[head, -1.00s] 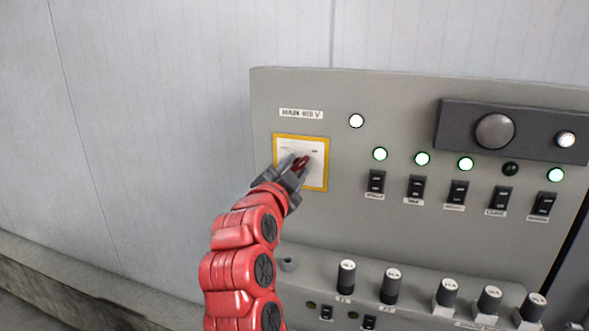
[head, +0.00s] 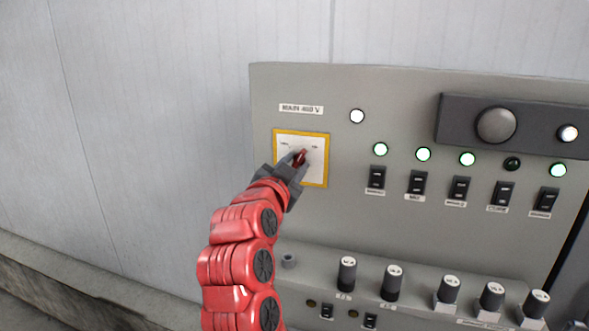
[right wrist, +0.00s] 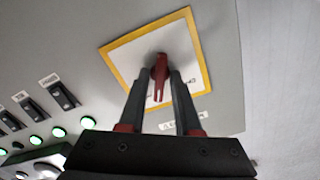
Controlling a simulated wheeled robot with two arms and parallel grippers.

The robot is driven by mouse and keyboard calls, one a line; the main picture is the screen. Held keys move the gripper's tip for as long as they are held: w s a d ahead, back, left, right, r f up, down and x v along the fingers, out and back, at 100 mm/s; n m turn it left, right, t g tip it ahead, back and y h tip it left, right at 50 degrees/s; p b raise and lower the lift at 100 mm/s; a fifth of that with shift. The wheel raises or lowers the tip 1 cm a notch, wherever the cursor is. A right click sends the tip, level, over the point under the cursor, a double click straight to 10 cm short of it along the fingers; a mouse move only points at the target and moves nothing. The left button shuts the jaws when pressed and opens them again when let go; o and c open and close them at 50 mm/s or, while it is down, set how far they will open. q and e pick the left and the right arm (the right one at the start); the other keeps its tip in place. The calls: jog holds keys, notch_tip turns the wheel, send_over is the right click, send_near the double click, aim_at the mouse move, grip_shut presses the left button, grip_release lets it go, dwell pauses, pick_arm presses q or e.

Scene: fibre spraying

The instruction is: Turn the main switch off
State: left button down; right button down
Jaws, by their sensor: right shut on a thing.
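The main switch is a red handle (head: 300,157) on a white plate with a yellow border (head: 326,165), under the label "MAIN 460 V" (head: 301,108). My right gripper (head: 294,163) comes up from below and is shut on the red handle. In the right wrist view the red handle (right wrist: 159,77) stands between the two grey fingers of my right gripper (right wrist: 160,85), against the plate (right wrist: 118,62). The gripper hides part of the plate in the head view. My left gripper does not show.
Right of the switch, the grey panel (head: 350,200) carries a white lamp (head: 357,116), several green lamps (head: 381,149) and black rocker switches (head: 376,178). Several knobs (head: 347,272) stick out from the lower ledge. The pale wall (head: 150,130) to the left is bare.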

jog(key=n, duration=0.2)
jog(key=shift+n, duration=0.4)
jog(key=n+p, duration=0.1)
jog(key=n, duration=0.2)
jog(key=shift+r+n, duration=0.1)
jog(key=shift+n, duration=0.2)
jog(key=n+p, duration=0.1)
jog(key=n, duration=0.2)
jog(key=shift+n, duration=0.3)
jog(key=shift+n+p, duration=1.5)
jog(key=shift+n, duration=0.8)
jog(key=c, duration=0.9)
grip_release()
